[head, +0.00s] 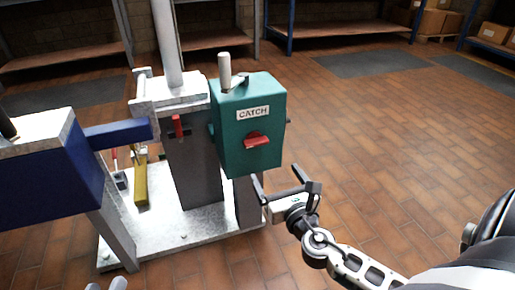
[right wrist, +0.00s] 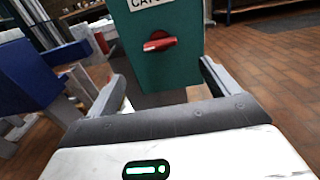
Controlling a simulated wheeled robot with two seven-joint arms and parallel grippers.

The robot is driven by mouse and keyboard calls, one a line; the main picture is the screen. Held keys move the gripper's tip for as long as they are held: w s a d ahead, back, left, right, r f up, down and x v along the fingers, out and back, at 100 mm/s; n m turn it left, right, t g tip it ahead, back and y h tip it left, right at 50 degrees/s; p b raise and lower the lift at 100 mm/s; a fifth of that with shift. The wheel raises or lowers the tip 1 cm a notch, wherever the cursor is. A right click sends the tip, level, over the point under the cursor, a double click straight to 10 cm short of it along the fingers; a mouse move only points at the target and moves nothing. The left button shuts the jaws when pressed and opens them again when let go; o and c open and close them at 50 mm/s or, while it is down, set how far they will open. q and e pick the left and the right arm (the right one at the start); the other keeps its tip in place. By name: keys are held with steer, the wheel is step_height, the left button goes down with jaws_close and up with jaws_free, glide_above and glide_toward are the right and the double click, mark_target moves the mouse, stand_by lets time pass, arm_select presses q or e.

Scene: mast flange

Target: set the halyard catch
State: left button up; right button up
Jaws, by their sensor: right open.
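A teal box labelled CATCH (head: 235,150) is mounted beside the mast post on a metal stand. A red catch handle (head: 257,141) lies roughly level on its front face; it also shows in the right wrist view (right wrist: 160,42). My right gripper (head: 277,174) is open and empty, below and in front of the box. In the right wrist view its fingers (right wrist: 160,75) are spread on either side of the box's lower part, apart from the red handle. Two grey tips at the bottom left edge may be my left gripper (head: 105,285); most of it is cut off.
A grey mast (head: 168,40) rises from the stand over a metal base plate (head: 170,232). A small red lever (head: 178,126) is on the post left of the box. A blue box (head: 50,170) with an arm stands at left. Brick floor at right is clear; shelves line the back.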

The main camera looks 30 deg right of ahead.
mark_target(258, 144)
steer(key=b+x, duration=0.1)
steer(key=x, duration=1.1)
steer(key=shift+w+b, duration=0.3)
steer(key=shift+w, duration=0.1)
steer(key=c, duration=1)
